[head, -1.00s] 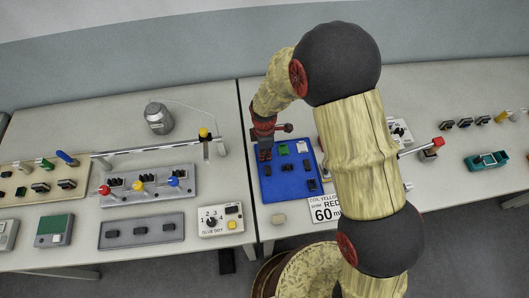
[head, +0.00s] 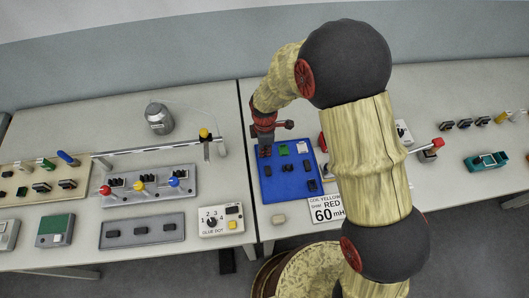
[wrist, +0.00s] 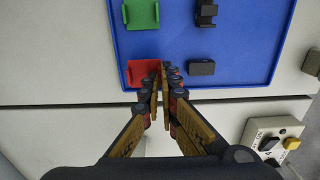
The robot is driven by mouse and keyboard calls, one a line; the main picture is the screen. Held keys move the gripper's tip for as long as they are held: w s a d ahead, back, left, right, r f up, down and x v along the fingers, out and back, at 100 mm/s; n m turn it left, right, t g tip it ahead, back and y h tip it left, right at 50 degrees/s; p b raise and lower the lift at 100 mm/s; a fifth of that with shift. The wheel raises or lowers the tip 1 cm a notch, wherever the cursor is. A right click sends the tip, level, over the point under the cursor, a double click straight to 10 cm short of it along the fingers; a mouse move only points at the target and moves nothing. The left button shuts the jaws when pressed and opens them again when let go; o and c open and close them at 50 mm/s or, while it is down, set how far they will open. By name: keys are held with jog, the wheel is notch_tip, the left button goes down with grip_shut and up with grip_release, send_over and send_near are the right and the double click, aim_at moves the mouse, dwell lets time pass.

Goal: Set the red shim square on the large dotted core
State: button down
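The red shim (wrist: 139,73) lies at the lower edge of the blue mat in the wrist view, below a green shim (wrist: 142,14). My gripper (wrist: 164,70) is at its right edge, with the fingers close together and a narrow gap between them. The fingertips hide that edge, so I cannot tell whether they pinch it. In the head view my gripper (head: 265,148) is over the mat's upper left corner. Black cores stand on the mat, one block (wrist: 202,68) just right of the fingers and another core (wrist: 206,13) farther up. No dots are readable on them.
The blue mat (head: 275,190) also holds a white piece (head: 302,147). A label card (head: 326,209) reading coil yellow, shim red, 60 mH lies by it. A dial box (head: 221,219) and a lever panel stand on the left table. A gap separates the tables.

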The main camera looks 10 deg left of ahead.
jog(key=s+d+r+p, duration=0.2)
jog(key=s+d+r, duration=0.4)
jog(key=s+r, duration=0.5)
jog(key=shift+s+d+r+p, duration=0.2)
jog(key=shift+s+d+p, duration=0.2)
jog(key=shift+s, duration=0.4)
